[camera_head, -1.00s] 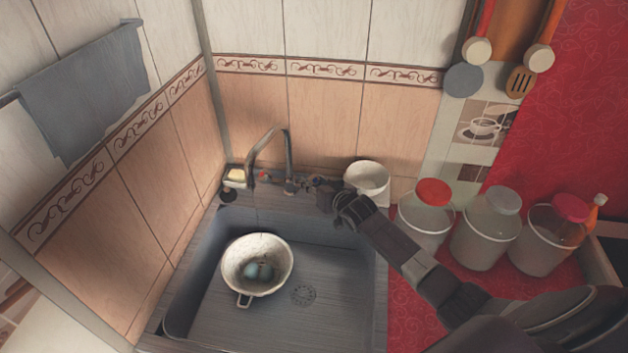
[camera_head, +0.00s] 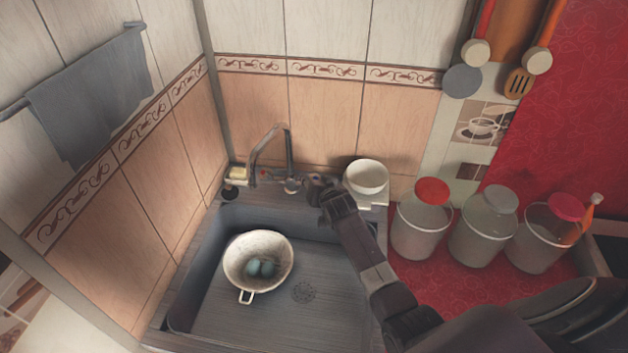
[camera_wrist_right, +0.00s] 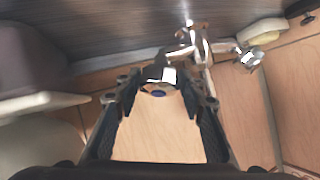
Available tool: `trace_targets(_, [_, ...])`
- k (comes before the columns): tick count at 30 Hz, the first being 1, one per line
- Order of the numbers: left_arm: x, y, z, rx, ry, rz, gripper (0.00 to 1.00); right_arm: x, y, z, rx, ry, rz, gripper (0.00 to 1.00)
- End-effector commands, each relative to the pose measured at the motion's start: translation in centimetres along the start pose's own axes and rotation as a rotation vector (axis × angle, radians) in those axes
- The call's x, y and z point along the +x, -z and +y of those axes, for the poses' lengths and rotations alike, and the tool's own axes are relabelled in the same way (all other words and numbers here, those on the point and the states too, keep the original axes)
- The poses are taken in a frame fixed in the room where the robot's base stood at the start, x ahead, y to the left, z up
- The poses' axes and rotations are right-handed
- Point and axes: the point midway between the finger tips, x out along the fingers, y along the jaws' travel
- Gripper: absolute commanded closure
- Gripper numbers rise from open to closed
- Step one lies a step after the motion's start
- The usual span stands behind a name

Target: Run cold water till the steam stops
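The chrome tap (camera_head: 288,150) stands at the back of the grey sink (camera_head: 340,290). No stream or steam shows clearly. A white pan (camera_head: 240,270) with bluish eggs (camera_head: 262,268) sits in the basin under the spout. My right gripper (camera_head: 318,186) is at the right side of the tap's base. In the right wrist view, its fingers are apart, and a small blue-marked part of the tap (camera_wrist_right: 158,93) shows between the fingertips. Whether they touch it cannot be told. The chrome tap body (camera_wrist_right: 195,45) is just beyond. My left gripper is not in view.
A white bowl (camera_head: 366,174) stands close to the right of my gripper. Several lidded jars (camera_head: 420,232) line the red counter on the right. A soap dish (camera_head: 236,173) is left of the tap. A grey towel (camera_head: 95,95) hangs on the left wall.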

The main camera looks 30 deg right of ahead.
Motion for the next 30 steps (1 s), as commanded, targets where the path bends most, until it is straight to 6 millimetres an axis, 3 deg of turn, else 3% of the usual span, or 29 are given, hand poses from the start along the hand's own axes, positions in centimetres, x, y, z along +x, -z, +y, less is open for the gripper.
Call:
trace_targets(3, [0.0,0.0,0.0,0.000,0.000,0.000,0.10,0.0,-0.1,0.0,-0.001,0.000,-0.001,0.50])
trace_targets(16, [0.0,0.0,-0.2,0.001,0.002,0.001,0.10,-0.9,-0.2,0.0,-0.001,0.001,-0.003,0.50])
trace_targets(30, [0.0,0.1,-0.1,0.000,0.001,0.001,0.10,-8.0,-0.2,0.1,0.000,0.000,-0.002,0.50])
